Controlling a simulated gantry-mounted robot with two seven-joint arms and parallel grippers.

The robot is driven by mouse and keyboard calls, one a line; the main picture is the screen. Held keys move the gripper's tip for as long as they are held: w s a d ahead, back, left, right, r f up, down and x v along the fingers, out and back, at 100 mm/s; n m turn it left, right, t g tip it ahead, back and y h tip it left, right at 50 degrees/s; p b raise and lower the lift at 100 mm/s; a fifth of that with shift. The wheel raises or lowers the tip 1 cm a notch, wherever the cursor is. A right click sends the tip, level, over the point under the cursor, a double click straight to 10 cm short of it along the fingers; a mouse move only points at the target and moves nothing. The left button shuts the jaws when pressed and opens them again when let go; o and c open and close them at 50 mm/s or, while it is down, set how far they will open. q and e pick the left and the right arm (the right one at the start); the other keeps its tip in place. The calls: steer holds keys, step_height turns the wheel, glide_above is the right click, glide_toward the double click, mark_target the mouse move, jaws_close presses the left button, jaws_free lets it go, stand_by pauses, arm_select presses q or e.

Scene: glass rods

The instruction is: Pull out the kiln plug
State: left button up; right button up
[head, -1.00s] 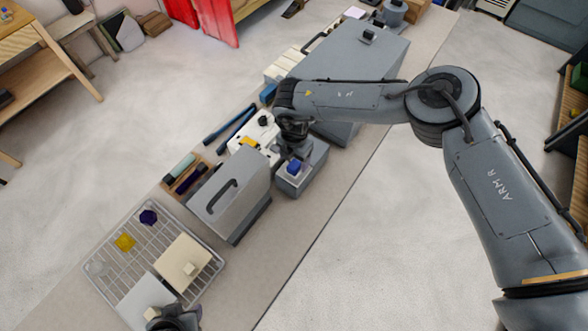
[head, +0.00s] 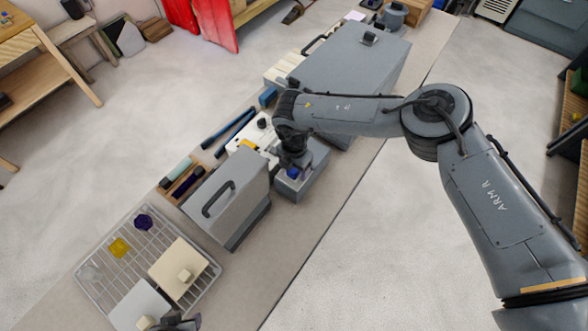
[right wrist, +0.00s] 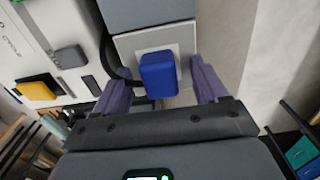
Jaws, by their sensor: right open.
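A blue block (head: 293,173), which seems to be the kiln plug, sits on a small grey box (head: 310,178) in the middle of the bench. In the right wrist view the blue block (right wrist: 158,74) stands before a pale square plate (right wrist: 180,52). My right gripper (head: 292,158) is over it, with its purple fingers (right wrist: 168,84) open, one on each side of the block. A gap shows on the right; contact on the left is unclear. Dark parts at the head view's bottom edge look like my left gripper (head: 180,322), beside a beige knob (head: 146,323); its fingers are unclear.
A grey box with a black handle (head: 245,190) stands close left of the small box. A large grey cabinet (head: 345,65) is behind. A wire rack (head: 92,290) holds coloured pieces and pale slabs. Bare bench (head: 300,235) lies along the near edge.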

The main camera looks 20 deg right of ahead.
stand_by(0.8)
steer(key=shift+c, duration=0.4)
jaws_close()
steer(key=shift+r, duration=0.2)
steer(key=shift+r+p, duration=2.3)
steer(key=shift+r, duration=0.55)
